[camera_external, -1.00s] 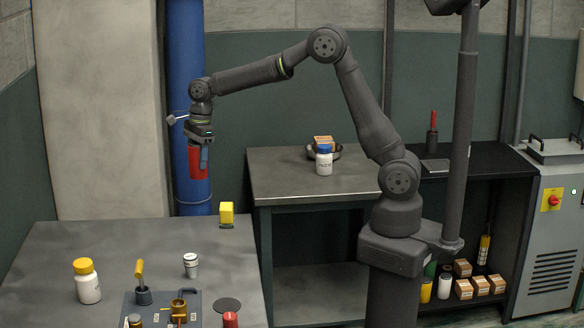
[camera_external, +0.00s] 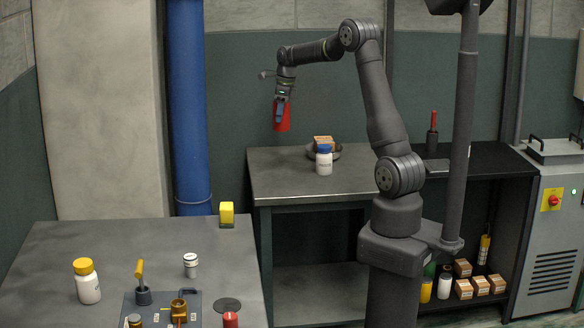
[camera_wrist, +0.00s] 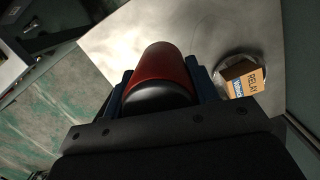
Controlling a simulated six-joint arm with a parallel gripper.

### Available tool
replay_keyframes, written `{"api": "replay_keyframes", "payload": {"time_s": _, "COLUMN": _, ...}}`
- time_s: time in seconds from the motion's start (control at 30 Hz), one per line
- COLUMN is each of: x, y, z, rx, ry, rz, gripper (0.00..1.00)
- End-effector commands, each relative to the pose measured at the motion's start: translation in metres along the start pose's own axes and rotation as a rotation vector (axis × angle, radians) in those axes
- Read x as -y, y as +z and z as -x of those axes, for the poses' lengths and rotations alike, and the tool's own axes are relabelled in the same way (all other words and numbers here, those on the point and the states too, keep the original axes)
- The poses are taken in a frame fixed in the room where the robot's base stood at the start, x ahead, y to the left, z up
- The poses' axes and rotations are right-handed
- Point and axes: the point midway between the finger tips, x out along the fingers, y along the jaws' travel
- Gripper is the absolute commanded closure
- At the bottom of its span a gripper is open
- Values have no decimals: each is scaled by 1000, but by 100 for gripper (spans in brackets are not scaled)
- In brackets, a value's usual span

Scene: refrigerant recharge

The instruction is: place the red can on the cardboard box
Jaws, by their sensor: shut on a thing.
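My gripper (camera_external: 281,98) is shut on the red can (camera_external: 282,117) and holds it in the air above the left part of the back table. In the wrist view the red can (camera_wrist: 162,68) sits between the blue fingers. A small cardboard box (camera_external: 323,140) is on the back table, in or on a round dish, to the right of and below the can. In the wrist view the box (camera_wrist: 243,79), marked RELAY, shows at the right, apart from the can.
The back table (camera_external: 285,181) is clear on its left side. Several cardboard boxes (camera_external: 480,286) are on the low shelf at right.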

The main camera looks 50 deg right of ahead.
Motion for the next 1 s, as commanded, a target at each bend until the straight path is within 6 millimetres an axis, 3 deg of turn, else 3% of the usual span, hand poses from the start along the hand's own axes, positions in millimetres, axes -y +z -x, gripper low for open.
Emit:
{"api": "replay_keyframes", "payload": {"time_s": 0.1, "x": 38, "y": -45, "z": 11, "rx": 1, "ry": -17, "rz": -104, "gripper": 78}}
{"api": "replay_keyframes", "payload": {"time_s": 0.3, "x": 86, "y": -123, "z": 29, "rx": 1, "ry": -41, "rz": -267, "gripper": 78}}
{"api": "replay_keyframes", "payload": {"time_s": 0.5, "x": 119, "y": -199, "z": 45, "rx": 1, "ry": -64, "rz": -415, "gripper": 78}}
{"api": "replay_keyframes", "payload": {"time_s": 0.6, "x": 128, "y": -227, "z": 52, "rx": 1, "ry": -72, "rz": -469, "gripper": 78}}
{"api": "replay_keyframes", "payload": {"time_s": 0.8, "x": 136, "y": -256, "z": 57, "rx": 1, "ry": -80, "rz": -524, "gripper": 78}}
{"api": "replay_keyframes", "payload": {"time_s": 0.9, "x": 138, "y": -251, "z": 50, "rx": 0, "ry": -79, "rz": -528, "gripper": 78}}
{"api": "replay_keyframes", "payload": {"time_s": 1.0, "x": 140, "y": -233, "z": 36, "rx": -1, "ry": -79, "rz": -526, "gripper": 78}}
